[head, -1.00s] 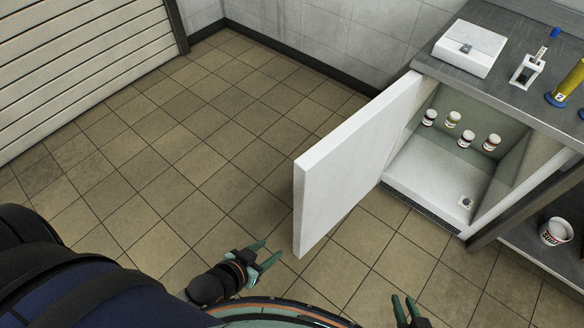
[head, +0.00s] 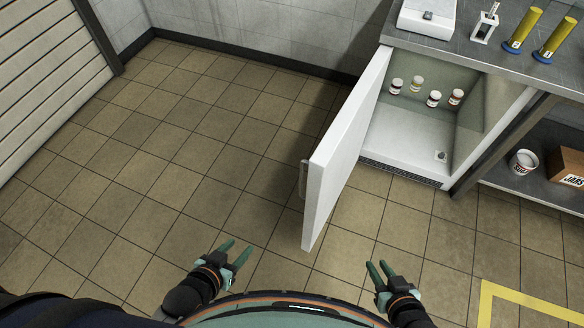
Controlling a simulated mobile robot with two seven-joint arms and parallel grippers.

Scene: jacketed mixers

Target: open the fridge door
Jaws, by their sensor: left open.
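The white fridge door (head: 345,150) stands wide open, swung out from the cabinet toward me. A handle (head: 303,179) shows on its outer left face near the free edge. The fridge interior (head: 405,140) is exposed, with several small lidded jars (head: 434,98) at the back. My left gripper (head: 237,252) is open and empty, to the left of the door's free edge and apart from it. My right gripper (head: 378,271) has its fingers parted and empty, to the right of the door and apart from it.
The grey counter (head: 450,47) above the fridge holds a white device (head: 428,17) and yellow cylinders (head: 556,37). A lower shelf at right holds a white tub (head: 523,162) and a cardboard box (head: 568,167). The tiled floor (head: 190,160) left of the door is clear.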

